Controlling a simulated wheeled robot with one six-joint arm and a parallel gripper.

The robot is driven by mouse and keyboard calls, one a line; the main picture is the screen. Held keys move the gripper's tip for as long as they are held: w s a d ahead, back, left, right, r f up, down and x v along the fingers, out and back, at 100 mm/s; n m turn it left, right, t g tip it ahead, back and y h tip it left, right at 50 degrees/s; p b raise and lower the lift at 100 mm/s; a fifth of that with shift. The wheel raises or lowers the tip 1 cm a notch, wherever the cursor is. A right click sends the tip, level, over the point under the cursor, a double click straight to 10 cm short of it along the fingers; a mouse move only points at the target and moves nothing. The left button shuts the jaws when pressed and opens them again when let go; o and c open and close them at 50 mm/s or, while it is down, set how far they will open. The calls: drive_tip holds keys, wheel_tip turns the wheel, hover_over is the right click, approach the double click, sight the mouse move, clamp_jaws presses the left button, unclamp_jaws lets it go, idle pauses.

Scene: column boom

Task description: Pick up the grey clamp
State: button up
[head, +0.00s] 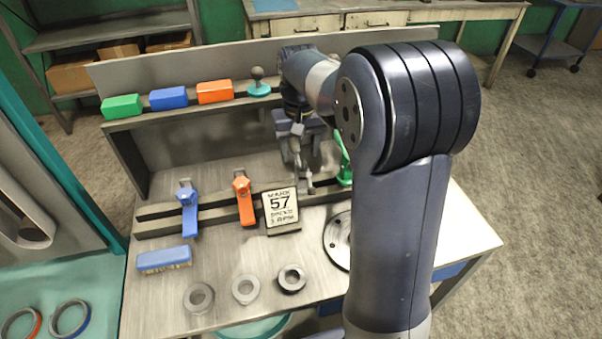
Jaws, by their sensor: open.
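My gripper (298,158) points down over the rear rails of the bench, right of the orange clamp. It is open. A slim grey piece (306,187) shows just below the fingers at the rail; it looks like part of the grey clamp, mostly hidden by my gripper. I cannot tell whether the fingers touch it. A blue clamp (189,212) and an orange clamp (244,200) stand on the rails to the left. A green clamp (344,172) shows partly behind my arm on the right.
A sign reading 57 (281,207) stands just in front of the rails. Several rings, one dark (291,279), lie at the front. A blue brush (164,259) lies at left. Green, blue and orange blocks (214,92) sit on the back ledge. My arm covers the bench's right side.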

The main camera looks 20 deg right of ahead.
sight(302, 164)
drive_tip(key=f, duration=0.7)
drive_tip(key=shift+s+d+f+p, duration=0.1)
drive_tip(key=shift+d+f+p, duration=0.15)
drive_tip(key=shift+p, duration=0.05)
drive_tip(key=shift+c, duration=0.3)
drive_tip(key=shift+r, duration=0.1)
drive_tip(key=c, duration=1)
drive_tip(key=shift+r+p, duration=0.3)
drive_tip(key=shift+r, duration=0.05)
drive_tip(key=shift+r+p, duration=0.35)
drive_tip(key=shift+r, duration=0.1)
drive_tip(key=shift+f, duration=0.15)
drive_tip(key=shift+s+b, duration=0.1)
drive_tip(key=shift+b, duration=0.3)
drive_tip(key=shift+t, duration=0.3)
